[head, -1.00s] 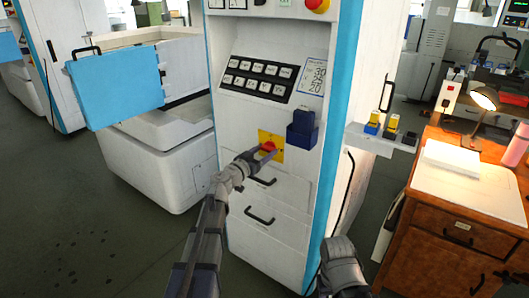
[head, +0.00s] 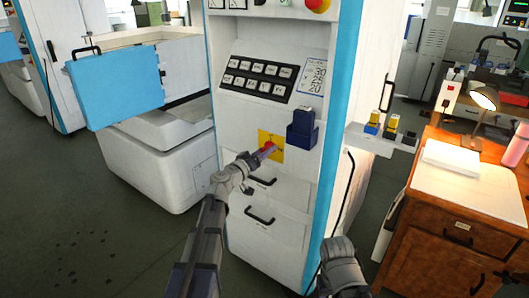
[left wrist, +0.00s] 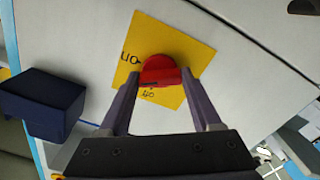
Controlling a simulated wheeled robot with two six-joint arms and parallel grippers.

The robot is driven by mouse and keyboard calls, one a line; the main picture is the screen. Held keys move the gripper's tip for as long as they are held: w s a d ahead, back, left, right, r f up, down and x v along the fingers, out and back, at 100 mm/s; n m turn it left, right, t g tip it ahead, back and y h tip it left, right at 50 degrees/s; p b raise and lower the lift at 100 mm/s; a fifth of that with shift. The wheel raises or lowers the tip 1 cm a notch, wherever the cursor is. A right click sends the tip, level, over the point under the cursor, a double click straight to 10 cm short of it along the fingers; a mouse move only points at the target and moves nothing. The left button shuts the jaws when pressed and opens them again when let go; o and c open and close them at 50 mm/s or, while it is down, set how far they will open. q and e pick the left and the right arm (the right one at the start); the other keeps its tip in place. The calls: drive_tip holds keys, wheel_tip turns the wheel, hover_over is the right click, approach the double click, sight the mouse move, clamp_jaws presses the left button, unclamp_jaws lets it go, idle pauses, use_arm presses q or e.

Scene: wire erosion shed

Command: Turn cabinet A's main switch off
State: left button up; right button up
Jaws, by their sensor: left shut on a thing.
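Cabinet A's main switch is probably the red rotary knob (left wrist: 160,70) on a yellow plate (left wrist: 196,52), on the front of the white cabinet. In the head view, the yellow plate (head: 275,154) is above the drawer-like panels. My left gripper (left wrist: 158,84) has one finger on each side of the knob and is shut on it. My left gripper (head: 264,152) partly hides the knob in the head view. Small dark marks are printed beside and below the knob, too unclear to read surely. Part of my right arm shows at the bottom; its fingers are out of view.
A dark blue box (head: 301,130) sticks out of the cabinet front right beside the plate; it also shows in the wrist view (left wrist: 45,103). A button panel (head: 262,79) is above. Black handles (head: 260,215) are below. A wooden desk (head: 447,220) stands at right.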

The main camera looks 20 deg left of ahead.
use_arm(q)
drive_tip(key=n, duration=1.1)
drive_tip(key=shift+n, duration=0.4)
idle(0.4)
drive_tip(key=o, duration=1.4)
drive_tip(key=shift+s, duration=0.1)
drive_tip(key=v, duration=0.7)
drive_tip(key=shift+s+a, duration=0.15)
drive_tip(key=shift+s, duration=0.15)
